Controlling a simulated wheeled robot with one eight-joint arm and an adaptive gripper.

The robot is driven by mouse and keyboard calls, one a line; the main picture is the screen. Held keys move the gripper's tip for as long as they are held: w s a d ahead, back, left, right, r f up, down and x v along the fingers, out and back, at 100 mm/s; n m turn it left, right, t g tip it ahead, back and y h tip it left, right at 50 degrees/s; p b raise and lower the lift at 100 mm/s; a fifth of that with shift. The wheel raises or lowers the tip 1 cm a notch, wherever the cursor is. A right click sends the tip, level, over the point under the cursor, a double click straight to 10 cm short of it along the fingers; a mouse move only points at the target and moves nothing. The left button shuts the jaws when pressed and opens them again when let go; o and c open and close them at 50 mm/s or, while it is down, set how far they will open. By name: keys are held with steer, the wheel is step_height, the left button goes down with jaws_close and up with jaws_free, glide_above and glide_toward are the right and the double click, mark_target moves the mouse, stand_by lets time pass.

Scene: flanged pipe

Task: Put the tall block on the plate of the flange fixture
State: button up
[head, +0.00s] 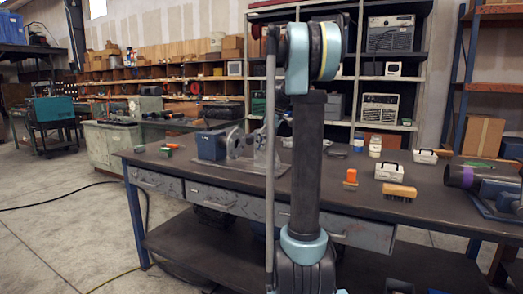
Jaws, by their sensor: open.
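On the workbench (336,218), left of my arm, a blue block-shaped fixture (211,146) stands with a grey round flange (236,142) at its right side. A light grey upright plate (266,149) stands beside it, partly hidden behind my arm. I cannot tell for sure which part is the fixture's plate. No block is clearly recognisable as the tall block. A small orange-topped piece (350,177) stands right of my arm, and small orange and green pieces (172,147) lie at the bench's left end. My arm rises in front of the bench; my gripper is not visible.
A brush (399,191), white cases (389,172) and jars (375,146) occupy the bench right of my arm. A dark pipe (461,177) on a blue stand is at the far right. Shelves (398,70) stand behind. The bench's front left is mostly clear.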

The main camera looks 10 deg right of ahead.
mark_target(271, 143)
steer(key=v, duration=0.9)
steer(key=s+a+f+m+h, duration=0.1)
steer(key=s+f+m, duration=0.2)
steer(key=s+f, duration=0.7)
steer(key=s+a+f+m+h, duration=0.1)
steer(key=s+f+m, duration=0.3)
steer(key=s+f, duration=0.7)
steer(key=s+a+f+m+h, duration=0.1)
steer(key=s+f, duration=0.9)
steer(key=s, duration=1)
steer(key=a+m, duration=0.1)
steer(key=m, duration=0.1)
steer(key=shift+s+f+m+h, duration=0.15)
steer(key=shift+s+m+h, duration=0.1)
steer(key=shift+m+h, duration=0.05)
